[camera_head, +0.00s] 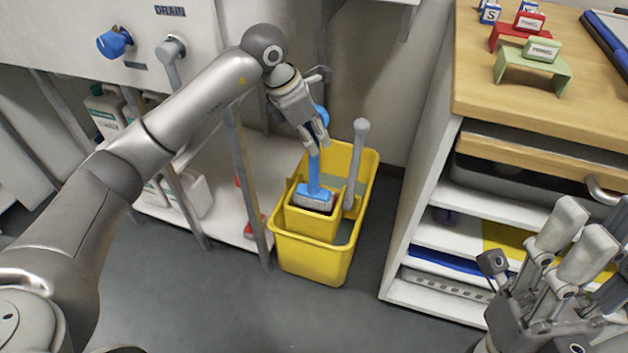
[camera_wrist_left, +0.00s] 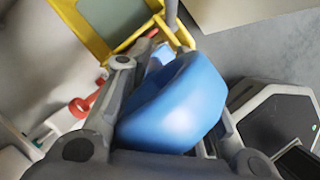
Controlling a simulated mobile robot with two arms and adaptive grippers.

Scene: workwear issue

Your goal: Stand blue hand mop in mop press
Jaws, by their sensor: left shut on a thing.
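The blue hand mop (camera_head: 314,175) is upright in the head view, with its brush head (camera_head: 312,197) at the yellow mop press (camera_head: 311,223). The press sits in the front of a yellow bucket (camera_head: 312,262). Whether the head rests on the press or hovers just inside it, I cannot tell. My left gripper (camera_head: 318,140) is shut on the mop's handle near the top. The handle's rounded blue end (camera_wrist_left: 178,108) fills the middle of the left wrist view. My right gripper (camera_head: 565,270) is at the lower right, away from the mop, fingers spread and empty.
A grey lever (camera_head: 356,165) rises from the bucket beside the mop. A shelf unit with a wooden top (camera_head: 500,85) stands to the right. A white low shelf (camera_head: 235,175) with bottles and metal legs is to the left. Grey floor (camera_head: 200,300) in front is clear.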

